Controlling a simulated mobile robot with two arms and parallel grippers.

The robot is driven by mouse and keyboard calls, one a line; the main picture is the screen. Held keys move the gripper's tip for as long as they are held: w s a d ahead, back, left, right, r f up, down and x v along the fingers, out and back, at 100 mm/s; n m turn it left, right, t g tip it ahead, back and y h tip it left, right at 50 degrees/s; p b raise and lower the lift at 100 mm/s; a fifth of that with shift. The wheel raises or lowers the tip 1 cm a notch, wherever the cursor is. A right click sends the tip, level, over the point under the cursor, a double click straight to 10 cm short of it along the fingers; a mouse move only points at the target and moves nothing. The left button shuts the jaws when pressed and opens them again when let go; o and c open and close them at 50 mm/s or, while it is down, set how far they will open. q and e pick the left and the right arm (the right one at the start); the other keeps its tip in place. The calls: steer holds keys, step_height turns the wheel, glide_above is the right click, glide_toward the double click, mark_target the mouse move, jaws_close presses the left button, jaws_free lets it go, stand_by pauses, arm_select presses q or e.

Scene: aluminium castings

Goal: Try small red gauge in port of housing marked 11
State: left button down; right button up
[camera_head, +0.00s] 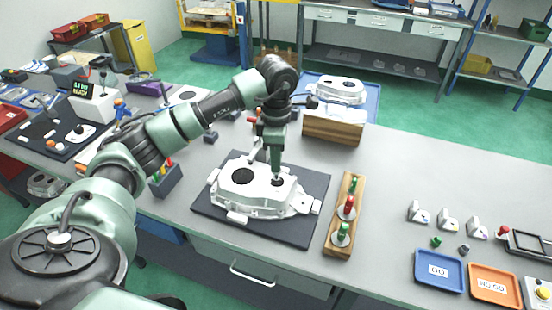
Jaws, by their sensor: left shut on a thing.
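A pale aluminium housing (240,199) lies on a dark mat (210,212) in the middle of the bench. Its top has a large dark round opening (242,175) at left and a smaller port (278,181) at right. I cannot read a number on it. My left gripper (275,170) points down over the smaller port, its tips at or just above it. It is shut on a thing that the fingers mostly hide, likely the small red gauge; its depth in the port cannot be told. A wooden rack (336,244) right of the mat holds red and green gauges (349,205). My right gripper is out of view.
A blue GO tray (439,271) and an orange NO GO tray (494,285) lie at the front right, with small pale blocks (448,220) behind. A wooden block (333,129) and another casting (349,90) stand behind the mat.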

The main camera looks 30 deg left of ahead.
mark_target(276, 179)
arm_select(q)
steer(key=shift+f+b, duration=1.9)
steer(key=shift+f, duration=0.8)
steer(key=shift+b, duration=0.35)
steer(key=shift+f+b, duration=0.55)
steer(key=shift+f, duration=0.15)
stand_by(0.6)
steer(key=shift+s, duration=0.1)
stand_by(1.0)
steer(key=shift+r+p, duration=1.65)
steer(key=shift+r, duration=1)
steer(key=shift+f, duration=0.1)
